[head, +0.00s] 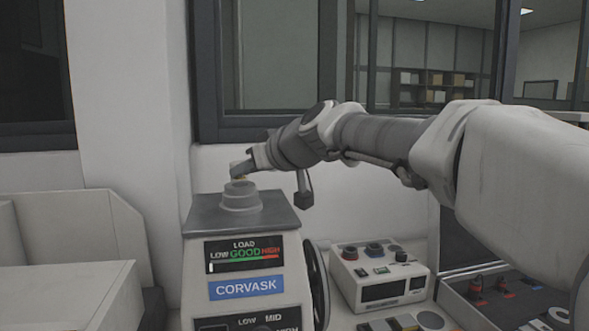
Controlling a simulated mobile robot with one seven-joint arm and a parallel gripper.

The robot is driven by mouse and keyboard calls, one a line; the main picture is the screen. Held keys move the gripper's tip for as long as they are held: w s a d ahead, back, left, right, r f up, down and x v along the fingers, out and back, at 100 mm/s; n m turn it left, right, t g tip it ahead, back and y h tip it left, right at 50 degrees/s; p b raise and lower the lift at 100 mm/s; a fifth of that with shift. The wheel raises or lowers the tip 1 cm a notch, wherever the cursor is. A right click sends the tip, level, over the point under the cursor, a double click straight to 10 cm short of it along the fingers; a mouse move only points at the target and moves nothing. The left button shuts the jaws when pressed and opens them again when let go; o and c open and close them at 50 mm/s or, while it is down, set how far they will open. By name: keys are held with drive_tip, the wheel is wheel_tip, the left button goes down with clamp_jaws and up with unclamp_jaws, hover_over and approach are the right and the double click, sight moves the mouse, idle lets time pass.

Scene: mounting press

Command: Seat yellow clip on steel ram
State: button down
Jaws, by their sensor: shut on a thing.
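The steel ram (241,203) is a stepped grey cylinder standing upright on the flat top of the CORVASK press (195,222). My gripper (241,172) is right above the ram's top end, coming in from the right with its fingers pointing down and left. It is shut on the yellow clip (239,179), of which only a small yellowish sliver shows at the fingertips. The fingers hide most of the clip. I cannot tell whether the clip touches the ram or is just over it.
The press front has a LOAD gauge (245,253) with its marker at the low end and a LOW/MID/HIGH dial below. A control box (378,275) with knobs stands to the right. A tray (470,300) with parts lies farther right. White panels (70,230) stand at left.

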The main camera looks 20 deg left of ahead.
drive_tip(key=shift+f+b, duration=0.55)
drive_tip(key=shift+b, duration=0.4)
idle(0.5)
drive_tip(key=shift+c, duration=1.5)
unclamp_jaws()
drive_tip(key=shift+r, duration=0.15)
drive_tip(key=shift+r+p, duration=2.7)
drive_tip(key=shift+r, duration=0.75)
